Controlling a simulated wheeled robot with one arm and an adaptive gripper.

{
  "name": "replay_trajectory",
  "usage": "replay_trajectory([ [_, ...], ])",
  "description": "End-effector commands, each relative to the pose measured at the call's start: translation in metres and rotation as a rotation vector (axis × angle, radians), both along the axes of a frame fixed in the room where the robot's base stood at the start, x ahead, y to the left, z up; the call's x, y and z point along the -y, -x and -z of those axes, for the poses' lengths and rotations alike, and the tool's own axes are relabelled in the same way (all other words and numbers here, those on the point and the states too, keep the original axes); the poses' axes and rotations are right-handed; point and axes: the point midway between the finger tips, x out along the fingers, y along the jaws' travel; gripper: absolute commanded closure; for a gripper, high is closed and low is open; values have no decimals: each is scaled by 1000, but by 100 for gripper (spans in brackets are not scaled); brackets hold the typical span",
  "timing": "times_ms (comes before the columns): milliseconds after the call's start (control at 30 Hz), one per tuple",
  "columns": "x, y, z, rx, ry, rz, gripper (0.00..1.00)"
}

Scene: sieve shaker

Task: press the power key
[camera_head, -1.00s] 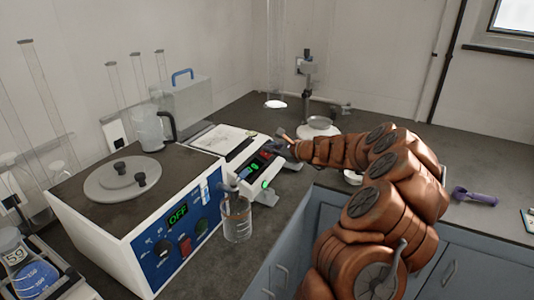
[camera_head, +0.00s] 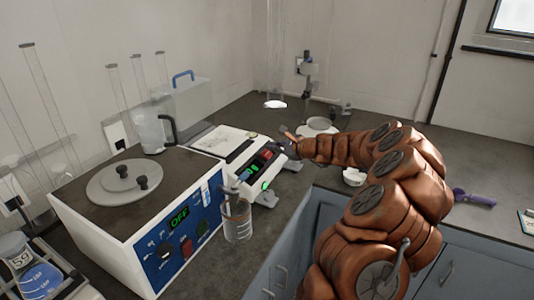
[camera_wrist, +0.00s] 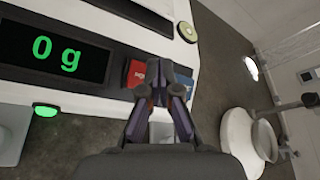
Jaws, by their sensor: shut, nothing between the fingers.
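A white balance (camera_head: 222,140) stands on the bench beside the blue-fronted box. In the wrist view its black display (camera_wrist: 55,50) reads "0 g" in green. Right of the display are a red key (camera_wrist: 134,73) with small white lettering and a blue key (camera_wrist: 184,83). Neither label can be read well enough to say which is the power key. My gripper (camera_wrist: 163,66) is shut and empty, its fingertips over the two keys and partly hiding them. Contact cannot be judged. In the head view my gripper (camera_head: 289,143) is at the right end of the balance's front panel.
A box with a blue panel (camera_head: 160,262) shows "OFF" on its green display. A glass beaker (camera_head: 238,222) is in front of the balance. A white dish (camera_head: 354,177) and a purple tool (camera_head: 474,198) lie to the right. A stand (camera_head: 307,75) is behind my gripper.

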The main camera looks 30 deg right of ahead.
Motion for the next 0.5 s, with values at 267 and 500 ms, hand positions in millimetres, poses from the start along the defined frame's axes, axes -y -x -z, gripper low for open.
replay_trajectory([
  [267, 5, 8, -24, 0, -1, 1, 100],
  [500, 10, 15, -42, 1, 0, 0, 100],
])
